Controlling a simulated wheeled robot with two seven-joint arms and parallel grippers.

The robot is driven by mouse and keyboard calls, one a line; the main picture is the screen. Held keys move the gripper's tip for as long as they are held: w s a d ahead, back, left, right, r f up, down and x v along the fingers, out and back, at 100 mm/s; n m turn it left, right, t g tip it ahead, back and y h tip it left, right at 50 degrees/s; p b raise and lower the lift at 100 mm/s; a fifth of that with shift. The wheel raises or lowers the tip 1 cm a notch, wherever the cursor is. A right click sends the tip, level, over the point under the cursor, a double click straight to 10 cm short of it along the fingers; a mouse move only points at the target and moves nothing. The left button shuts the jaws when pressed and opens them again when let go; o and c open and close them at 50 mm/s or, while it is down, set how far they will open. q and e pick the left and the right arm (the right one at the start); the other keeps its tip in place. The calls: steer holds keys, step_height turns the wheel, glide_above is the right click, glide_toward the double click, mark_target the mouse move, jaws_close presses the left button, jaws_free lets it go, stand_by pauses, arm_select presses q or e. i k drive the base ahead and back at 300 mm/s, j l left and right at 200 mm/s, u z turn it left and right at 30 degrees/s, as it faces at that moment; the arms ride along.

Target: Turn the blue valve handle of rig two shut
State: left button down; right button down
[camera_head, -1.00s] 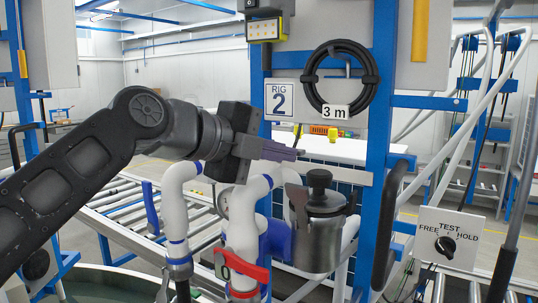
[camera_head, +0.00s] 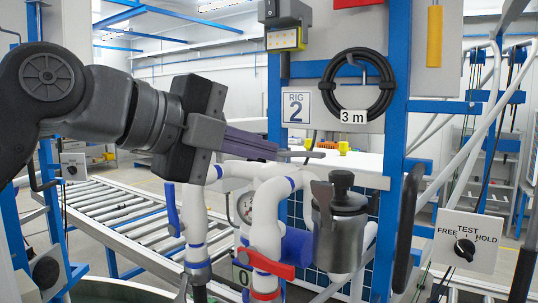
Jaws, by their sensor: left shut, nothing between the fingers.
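A blue lever handle (camera_head: 172,209) stands upright beside the left white pipe (camera_head: 195,225) of the rig marked with the RIG 2 sign (camera_head: 297,107). A red lever handle (camera_head: 268,262) lies slantwise across the middle white pipe (camera_head: 268,215). My left gripper (camera_head: 310,155) is shut and empty. It points right, in front of the rig and above the pipes, up and to the right of the blue handle in the picture. I cannot tell its depth from the pipes. My right gripper is not in view.
A metal canister with a black knob (camera_head: 342,235) stands right of the pipes, near a blue post (camera_head: 397,70). A round gauge (camera_head: 245,208) sits partly hidden behind the pipes. A FREE/TEST/HOLD switch box (camera_head: 468,240) is at the right. A roller conveyor (camera_head: 110,210) runs behind at left.

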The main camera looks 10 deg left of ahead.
mark_target(176, 226)
steer(key=k+j, duration=0.8)
steer(key=j, duration=0.15)
